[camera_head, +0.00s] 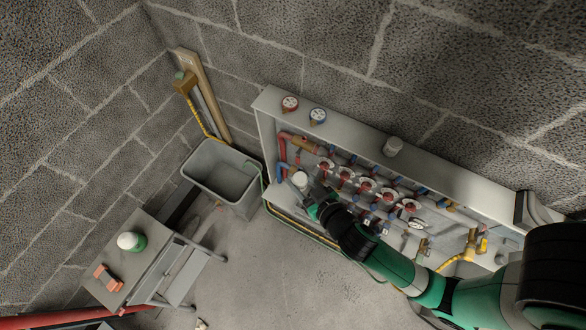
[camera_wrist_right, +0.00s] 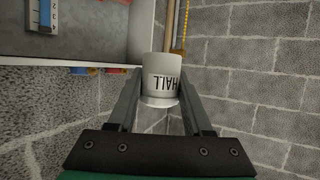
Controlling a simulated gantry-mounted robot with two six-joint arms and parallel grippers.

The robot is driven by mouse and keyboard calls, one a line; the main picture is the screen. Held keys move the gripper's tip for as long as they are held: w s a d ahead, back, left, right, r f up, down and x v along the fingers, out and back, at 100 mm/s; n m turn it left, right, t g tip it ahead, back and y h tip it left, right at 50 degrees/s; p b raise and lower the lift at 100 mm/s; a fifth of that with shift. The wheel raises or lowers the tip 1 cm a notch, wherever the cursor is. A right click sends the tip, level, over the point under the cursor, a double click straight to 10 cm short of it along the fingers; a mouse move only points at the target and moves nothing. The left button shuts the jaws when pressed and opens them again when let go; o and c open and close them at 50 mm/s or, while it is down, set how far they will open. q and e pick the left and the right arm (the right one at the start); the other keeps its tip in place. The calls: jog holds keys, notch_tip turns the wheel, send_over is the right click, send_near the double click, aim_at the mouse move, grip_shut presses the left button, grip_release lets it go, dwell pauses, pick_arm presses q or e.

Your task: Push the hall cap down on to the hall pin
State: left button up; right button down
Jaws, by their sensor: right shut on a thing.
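The hall cap (camera_wrist_right: 162,76) is a white cylinder with a wider rim, marked "HALL" upside down in the right wrist view. In the head view the cap (camera_head: 300,179) is at the left end of the wall cabinet. My right gripper (camera_wrist_right: 160,92) is shut on the cap, one finger on each side; it also shows in the head view (camera_head: 304,188), at the end of my green arm. I cannot make out the hall pin; the cap and gripper may hide it. My left gripper is not in view.
The open cabinet (camera_head: 470,196) holds several red-knobbed valves and pipes close to my right arm. A grey sink (camera_head: 222,172) is to the left. A trolley (camera_head: 145,262) stands at lower left.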

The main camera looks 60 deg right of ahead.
aim_at(322, 180)
jog(key=d+f+m+g+h+b, duration=0.1)
jog(key=d+f+h+b, duration=0.1)
jog(key=f+b, duration=1.3)
jog(key=d+f+m+g+h+b, duration=0.1)
jog(key=d+f+b, duration=0.3)
jog(key=f+b, duration=1.2)
notch_tip(322, 180, down, 3)
jog(key=shift+s+d+f+m+h, duration=0.2)
jog(key=shift+s+m+h, duration=0.2)
jog(key=shift+m, duration=0.4)
jog(key=shift+r, duration=0.1)
jog(key=shift+w+d+p, duration=0.2)
jog(key=shift+d+p, duration=0.35)
jog(key=shift+d, duration=1.05)
jog(key=shift+w+d+p, duration=0.15)
jog(key=shift+d+p, duration=0.4)
jog(key=shift+d, duration=1.05)
jog(key=shift+w+d+f+p, duration=0.15)
jog(key=shift+d+p, duration=0.35)
jog(key=shift+d, duration=0.7)
jog(key=shift+w+d+p, duration=0.15)
jog(key=shift+d+p, duration=0.35)
jog(key=shift+d, duration=0.65)
jog(key=shift+w+d+f+p, duration=0.15)
jog(key=shift+d+p, duration=0.35)
jog(key=shift+d, duration=0.9)
jog(key=shift+f+b, duration=0.55)
jog(key=shift+f, duration=0.45)
